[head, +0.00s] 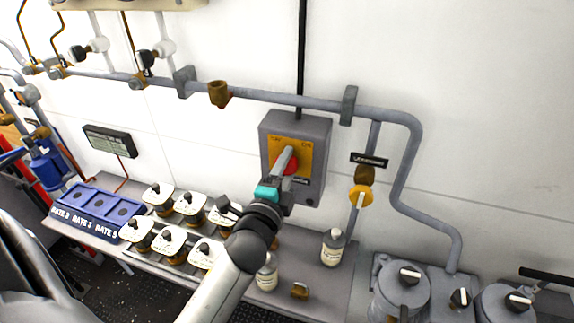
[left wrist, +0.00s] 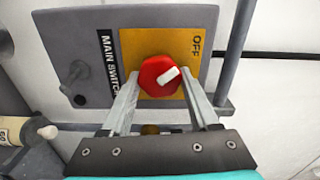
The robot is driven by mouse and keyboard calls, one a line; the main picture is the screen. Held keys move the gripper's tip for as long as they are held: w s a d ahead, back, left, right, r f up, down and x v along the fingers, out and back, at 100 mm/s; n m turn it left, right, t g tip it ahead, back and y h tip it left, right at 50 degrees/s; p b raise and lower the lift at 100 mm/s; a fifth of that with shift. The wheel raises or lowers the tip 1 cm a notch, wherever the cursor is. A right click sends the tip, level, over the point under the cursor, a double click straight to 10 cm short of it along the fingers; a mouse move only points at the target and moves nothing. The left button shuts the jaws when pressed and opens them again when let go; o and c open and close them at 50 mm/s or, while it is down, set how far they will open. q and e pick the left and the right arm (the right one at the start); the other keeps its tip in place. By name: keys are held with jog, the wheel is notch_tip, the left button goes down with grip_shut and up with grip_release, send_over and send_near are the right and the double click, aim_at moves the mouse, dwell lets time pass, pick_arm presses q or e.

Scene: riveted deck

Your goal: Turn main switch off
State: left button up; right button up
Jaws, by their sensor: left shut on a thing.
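The main switch is a grey wall box (head: 312,135) with a yellow plate (head: 302,150) and a red round knob (head: 290,166). In the left wrist view the red knob (left wrist: 157,76) carries a white pointer mark, slanted toward the side of the plate marked OFF (left wrist: 196,45). A black label reading MAIN SWITCH (left wrist: 107,66) sits beside the plate. My left gripper (left wrist: 160,88) has one finger on each side of the knob and is shut on it. It reaches the box from below in the head view (head: 285,161). My right gripper is not in view.
A grey pipe (head: 405,150) runs above the box and bends down at its right. A yellow valve knob (head: 361,196) is right of the box. White bottles (head: 333,248), a brass padlock (head: 299,291) and several switches (head: 171,243) stand on the bench below.

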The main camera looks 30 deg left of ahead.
pick_arm(q)
jog(key=shift+n, duration=0.5)
jog(key=o, duration=1.4)
jog(key=shift+c, duration=0.2)
jog(key=shift+s, duration=0.15)
jog(key=b+v, duration=0.3)
jog(key=v, duration=1.2)
jog(key=shift+d+r, duration=0.1)
jog(key=shift+d, duration=0.05)
